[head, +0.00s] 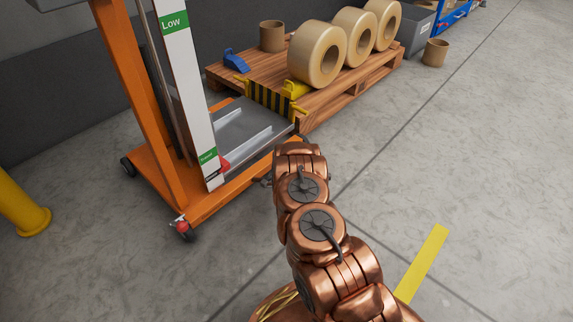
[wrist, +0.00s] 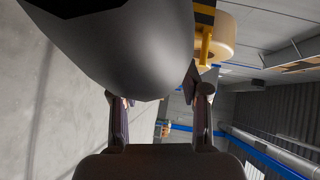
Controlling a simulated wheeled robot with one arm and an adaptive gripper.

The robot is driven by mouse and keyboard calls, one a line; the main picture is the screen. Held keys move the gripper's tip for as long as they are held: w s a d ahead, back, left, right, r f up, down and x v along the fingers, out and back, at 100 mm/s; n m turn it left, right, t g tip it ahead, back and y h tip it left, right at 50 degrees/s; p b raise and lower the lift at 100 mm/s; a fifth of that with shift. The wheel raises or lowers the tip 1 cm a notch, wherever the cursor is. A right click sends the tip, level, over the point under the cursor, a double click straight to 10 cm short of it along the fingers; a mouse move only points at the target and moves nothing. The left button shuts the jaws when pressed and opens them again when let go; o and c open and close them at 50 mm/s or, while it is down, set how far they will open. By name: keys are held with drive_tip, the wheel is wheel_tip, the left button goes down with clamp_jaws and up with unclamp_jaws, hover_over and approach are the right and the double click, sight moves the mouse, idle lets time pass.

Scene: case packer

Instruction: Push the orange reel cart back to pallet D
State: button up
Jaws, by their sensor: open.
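The orange reel cart (head: 163,178) stands at the left in the head view, with an orange frame and a white mast (head: 186,92) carrying green labels. Its low grey platform (head: 245,125) faces a wooden pallet (head: 322,101), with a black-and-yellow striped plate (head: 268,99) between them. No letter shows on the pallet. My arm reaches toward the cart's right side; my gripper's fingers are hidden there. In the wrist view my gripper (wrist: 161,96) is open, its two fingers apart. A dark grey rounded shape fills the top; I cannot tell what it is. Whether the fingers touch the cart cannot be told.
Several large tan reels (head: 318,54) stand on the pallet, beside a small brown roll (head: 272,36). Another roll (head: 435,52) stands on the floor. A yellow post (head: 20,206) is at the left edge. The floor right of my arm is clear, with a yellow stripe (head: 424,262).

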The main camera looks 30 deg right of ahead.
drive_tip(key=shift+s, duration=0.1)
drive_tip(key=v, duration=1.2)
idle(0.5)
